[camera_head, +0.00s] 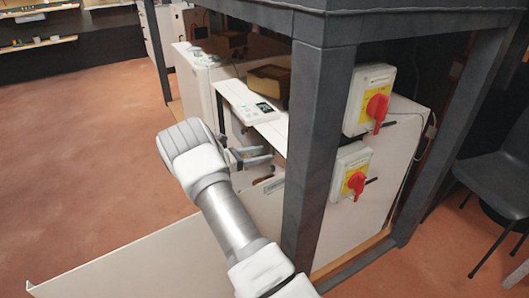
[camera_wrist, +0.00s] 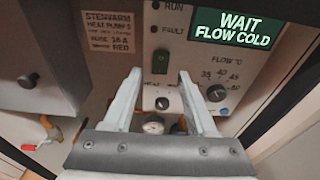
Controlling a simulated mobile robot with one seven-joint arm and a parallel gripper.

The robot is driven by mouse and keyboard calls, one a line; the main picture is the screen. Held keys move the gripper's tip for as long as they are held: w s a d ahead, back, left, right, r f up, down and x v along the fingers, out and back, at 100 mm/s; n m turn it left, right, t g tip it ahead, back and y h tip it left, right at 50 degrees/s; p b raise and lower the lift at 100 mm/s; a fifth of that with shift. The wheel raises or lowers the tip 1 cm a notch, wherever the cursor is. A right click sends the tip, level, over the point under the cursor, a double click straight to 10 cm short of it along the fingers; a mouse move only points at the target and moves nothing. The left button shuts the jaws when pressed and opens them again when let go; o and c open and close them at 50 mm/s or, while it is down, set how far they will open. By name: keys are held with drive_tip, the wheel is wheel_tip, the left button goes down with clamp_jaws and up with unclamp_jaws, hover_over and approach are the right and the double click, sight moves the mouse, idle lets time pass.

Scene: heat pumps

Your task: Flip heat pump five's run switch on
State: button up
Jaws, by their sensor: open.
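I cannot tell which way the rocker is tipped. A green display (camera_wrist: 236,29) reads "WAIT FLOW COLD". My gripper (camera_wrist: 158,76) is open and empty, its fingertips on either side below the rocker. In the head view my gripper (camera_head: 270,155) is at the front of the white unit, partly beside the dark post.
A small black knob (camera_wrist: 162,103) lies between the fingers, and a flow knob (camera_wrist: 217,93) right of them. A gauge (camera_wrist: 153,127) is below. In the head view a dark post (camera_head: 318,130) stands close right of my arm; two red rotary switches (camera_head: 376,108) (camera_head: 356,182) are beyond it.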

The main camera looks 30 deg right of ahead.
drive_tip(key=a+r+p, duration=0.2)
drive_tip(key=a+p, duration=0.1)
drive_tip(key=a, duration=1.2)
drive_tip(key=shift+w+a+p, duration=0.2)
drive_tip(key=shift+w+p, duration=0.1)
drive_tip(key=shift+w, duration=0.1)
drive_tip(key=shift+r, duration=0.15)
